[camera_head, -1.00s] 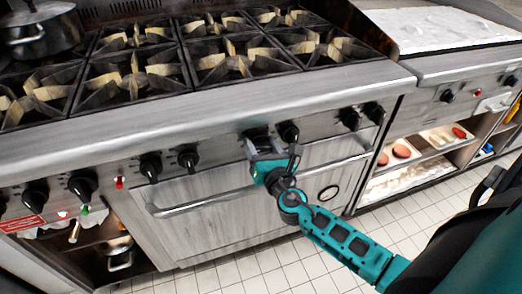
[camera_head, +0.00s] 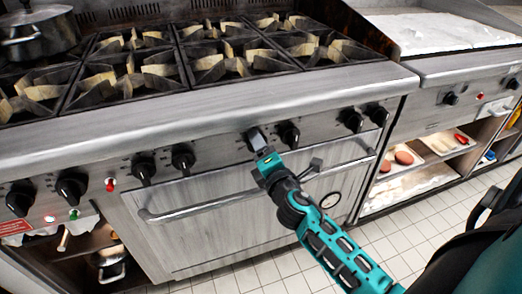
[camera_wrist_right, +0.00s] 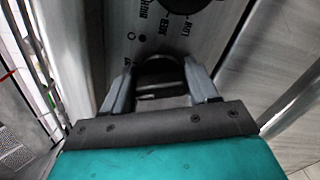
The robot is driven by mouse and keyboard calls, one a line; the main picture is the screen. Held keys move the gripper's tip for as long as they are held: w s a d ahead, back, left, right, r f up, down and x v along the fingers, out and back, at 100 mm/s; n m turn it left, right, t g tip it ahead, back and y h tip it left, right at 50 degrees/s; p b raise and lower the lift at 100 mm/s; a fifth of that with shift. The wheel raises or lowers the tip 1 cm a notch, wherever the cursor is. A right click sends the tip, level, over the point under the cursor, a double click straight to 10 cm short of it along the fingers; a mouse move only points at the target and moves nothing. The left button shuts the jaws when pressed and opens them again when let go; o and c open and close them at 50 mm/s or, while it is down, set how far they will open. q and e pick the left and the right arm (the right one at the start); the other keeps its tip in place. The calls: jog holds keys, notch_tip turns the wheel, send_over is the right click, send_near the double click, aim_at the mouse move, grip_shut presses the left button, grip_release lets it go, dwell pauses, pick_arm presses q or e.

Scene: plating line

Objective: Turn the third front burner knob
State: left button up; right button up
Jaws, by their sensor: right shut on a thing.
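The stove's front panel (camera_head: 220,143) carries a row of black burner knobs in pairs. My right gripper (camera_head: 259,146) is at the left knob (camera_head: 253,136) of the third pair from the left. It is shut on this knob, which it partly hides in the head view. In the right wrist view the two grey fingers (camera_wrist_right: 160,88) stand on either side of the dark knob (camera_wrist_right: 160,70). The right knob (camera_head: 288,134) of the pair is free beside the gripper. My left gripper is not in view.
The oven door handle (camera_head: 190,211) runs across below the knobs, close under my right wrist. The stove top holds several burner grates and a pot (camera_head: 38,35) at the back left. A griddle (camera_head: 440,28) stands at the right. Tiled floor is open in front.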

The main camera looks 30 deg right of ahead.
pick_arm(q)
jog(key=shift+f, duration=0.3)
pick_arm(e)
jog(key=shift+m, duration=2.2)
jog(key=o, duration=1)
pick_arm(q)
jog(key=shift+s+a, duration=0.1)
pick_arm(e)
jog(key=shift+s, duration=0.15)
